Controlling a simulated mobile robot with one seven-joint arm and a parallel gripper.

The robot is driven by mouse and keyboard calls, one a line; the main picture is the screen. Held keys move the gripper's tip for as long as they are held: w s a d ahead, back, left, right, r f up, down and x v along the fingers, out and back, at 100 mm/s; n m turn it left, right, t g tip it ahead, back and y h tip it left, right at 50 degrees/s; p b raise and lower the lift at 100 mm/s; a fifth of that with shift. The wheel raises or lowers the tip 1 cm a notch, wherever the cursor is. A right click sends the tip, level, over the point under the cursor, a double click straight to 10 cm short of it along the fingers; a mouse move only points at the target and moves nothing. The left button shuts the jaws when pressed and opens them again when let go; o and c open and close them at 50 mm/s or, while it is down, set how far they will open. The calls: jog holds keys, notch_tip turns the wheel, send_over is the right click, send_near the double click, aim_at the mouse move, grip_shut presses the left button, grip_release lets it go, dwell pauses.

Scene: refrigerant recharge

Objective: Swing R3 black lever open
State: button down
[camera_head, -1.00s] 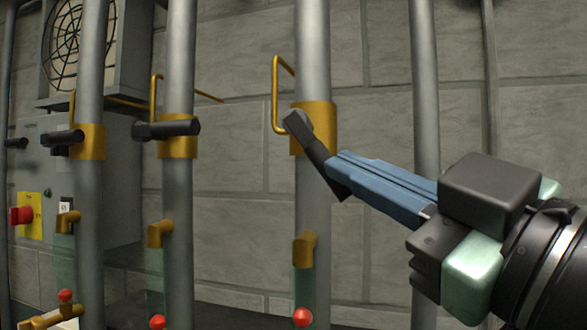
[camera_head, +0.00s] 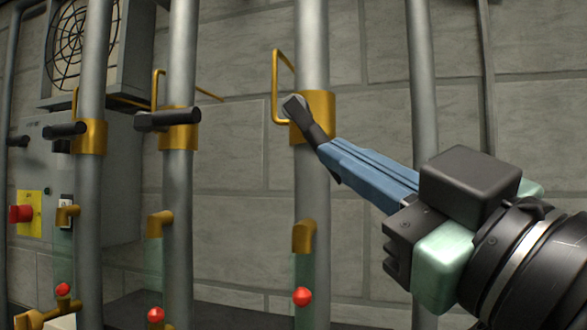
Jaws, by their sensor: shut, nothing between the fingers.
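A black lever (camera_head: 309,120) is on the brass collar (camera_head: 325,112) of the rightmost of three valved pipes. No R3 label shows. It slants from its hub down and to the right. My gripper (camera_head: 322,150) is shut and empty, reaching in from the right. Its blue fingers overlap the lower part of the lever in the picture and hide some of it. The dark lever end peeks out just below the fingers. I cannot tell if the fingers touch the lever.
Two other black levers, a middle one (camera_head: 168,120) and a left one (camera_head: 65,130), stand out sideways on their pipes. A bent brass tube (camera_head: 275,85) runs beside the right collar. A bare pipe (camera_head: 422,80) stands behind my gripper. Red balls (camera_head: 302,297) sit lower down.

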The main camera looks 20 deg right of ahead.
jog(key=shift+w+a+f+b, duration=0.1)
jog(key=shift+a+f+b, duration=0.05)
jog(key=shift+f+b, duration=0.15)
jog(key=shift+w+a+f+m+t+h+b, duration=0.4)
jog(key=shift+m+t+h+b, duration=0.3)
jog(key=shift+m+b, duration=0.35)
jog(key=shift+w+a+f+m+t+h+b, duration=0.15)
jog(key=shift+w+a+m+t+h+b, duration=0.1)
jog(key=shift+a+m+t+h+b, duration=0.6)
jog(key=shift+w+a+f+m+t+h+b, duration=0.15)
jog(key=shift+w+f+m+t+h+b, duration=0.25)
jog(key=shift+m+b, duration=0.8)
jog(key=shift+a+r, duration=0.1)
jog(key=shift+r, duration=0.05)
